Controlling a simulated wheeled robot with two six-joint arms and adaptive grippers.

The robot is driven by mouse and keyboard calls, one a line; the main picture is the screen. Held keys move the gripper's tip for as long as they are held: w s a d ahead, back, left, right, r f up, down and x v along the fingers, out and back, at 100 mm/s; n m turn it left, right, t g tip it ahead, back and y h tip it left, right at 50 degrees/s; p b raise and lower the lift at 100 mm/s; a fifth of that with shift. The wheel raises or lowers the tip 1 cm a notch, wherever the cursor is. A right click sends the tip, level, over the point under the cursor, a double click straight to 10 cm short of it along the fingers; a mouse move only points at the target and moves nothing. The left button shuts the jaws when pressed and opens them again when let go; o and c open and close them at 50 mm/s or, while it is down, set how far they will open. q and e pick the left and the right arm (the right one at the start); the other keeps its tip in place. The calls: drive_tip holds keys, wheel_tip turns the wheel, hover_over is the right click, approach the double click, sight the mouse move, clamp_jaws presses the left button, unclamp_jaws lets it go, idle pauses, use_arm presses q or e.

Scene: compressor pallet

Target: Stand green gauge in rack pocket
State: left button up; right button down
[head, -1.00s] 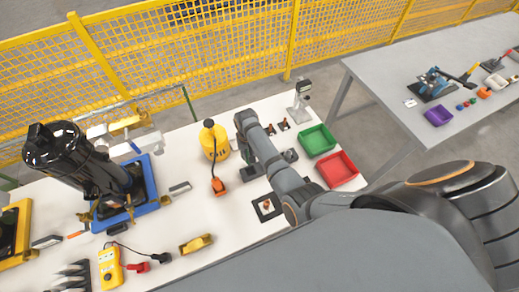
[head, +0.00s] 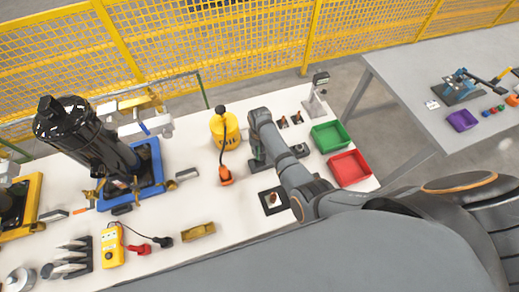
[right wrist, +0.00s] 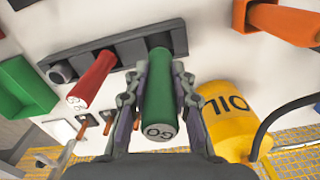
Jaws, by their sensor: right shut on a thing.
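The green gauge (right wrist: 158,96), a cylinder with GO on its near end, is between the fingers of my right gripper (right wrist: 160,112) in the right wrist view. The gripper is shut on it. The dark rack (right wrist: 100,53) lies just beyond, and the gauge's far end overlaps the rack's right end. I cannot tell whether that end is inside a pocket. A red gauge (right wrist: 92,80) leans out of another pocket to the left. In the head view my right gripper (head: 257,160) is low over the bench by the rack, which my arm partly hides. My left gripper is not in view.
A yellow oil can (head: 225,130) with a dark hose stands left of my right gripper. Green (head: 329,136) and red (head: 349,169) trays are to the right. A black compressor (head: 85,145) on a blue base stands left. A dark square block (head: 271,203) lies in front.

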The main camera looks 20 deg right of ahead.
drive_tip(key=shift+f+b, duration=1)
drive_tip(key=shift+f, duration=1)
drive_tip(key=shift+f+b, duration=0.45)
drive_tip(key=shift+f, duration=0.15)
drive_tip(key=c, duration=1.1)
unclamp_jaws()
drive_tip(key=shift+o, duration=0.2)
wheel_tip(320, 180, up, 12)
drive_tip(key=shift+r, duration=0.1)
